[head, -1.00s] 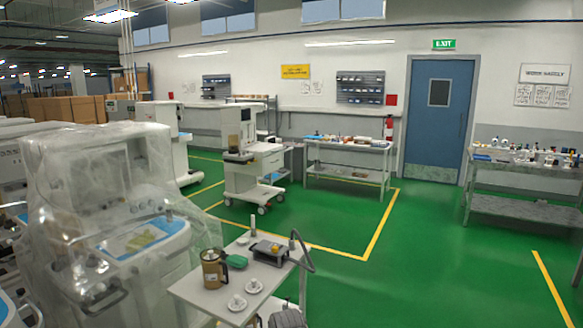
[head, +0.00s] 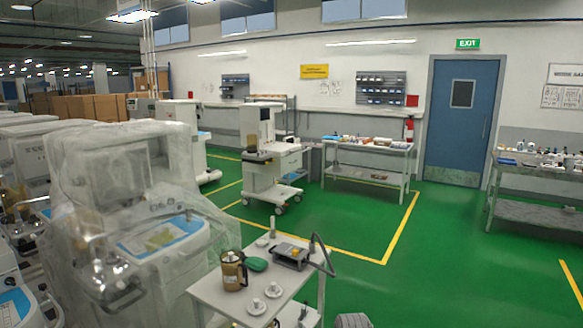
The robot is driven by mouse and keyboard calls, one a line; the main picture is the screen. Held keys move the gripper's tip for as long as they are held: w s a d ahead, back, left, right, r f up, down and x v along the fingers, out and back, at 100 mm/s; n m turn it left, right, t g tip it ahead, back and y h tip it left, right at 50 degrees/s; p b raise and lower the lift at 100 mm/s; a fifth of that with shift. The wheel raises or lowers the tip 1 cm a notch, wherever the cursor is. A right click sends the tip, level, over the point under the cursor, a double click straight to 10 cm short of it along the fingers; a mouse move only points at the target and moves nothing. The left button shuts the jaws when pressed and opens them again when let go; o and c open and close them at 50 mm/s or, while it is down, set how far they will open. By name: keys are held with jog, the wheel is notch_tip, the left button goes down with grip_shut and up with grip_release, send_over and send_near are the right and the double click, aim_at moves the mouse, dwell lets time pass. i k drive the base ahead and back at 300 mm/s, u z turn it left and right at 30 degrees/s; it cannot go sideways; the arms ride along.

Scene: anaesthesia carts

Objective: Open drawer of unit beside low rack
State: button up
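A white anaesthesia unit (head: 267,162) on castors stands mid-floor in the head view, with a work surface and a pale front below it. Its drawer lines are too small to make out. A low metal table with a lower shelf (head: 366,177) stands to its right, with small items on top. I cannot tell whether this is the low rack. Another white unit (head: 180,140) stands further back on the left. Plastic-covered units (head: 108,195) fill the left foreground. My gripper is not in view.
A small white trolley (head: 235,298) with a brown jug (head: 233,270), a grey device (head: 291,254) and white cup-like items stands close in front. Green floor (head: 440,265) is clear on the right. A second loaded table (head: 530,205) stands at the right edge.

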aim_at(283, 161)
jog(key=z, duration=0.2)
jog(key=k, duration=0.65)
jog(key=z, duration=0.65)
jog(key=k, duration=0.7)
jog(key=z, duration=0.05)
jog(key=i, duration=2.9)
jog(key=u, duration=0.25)
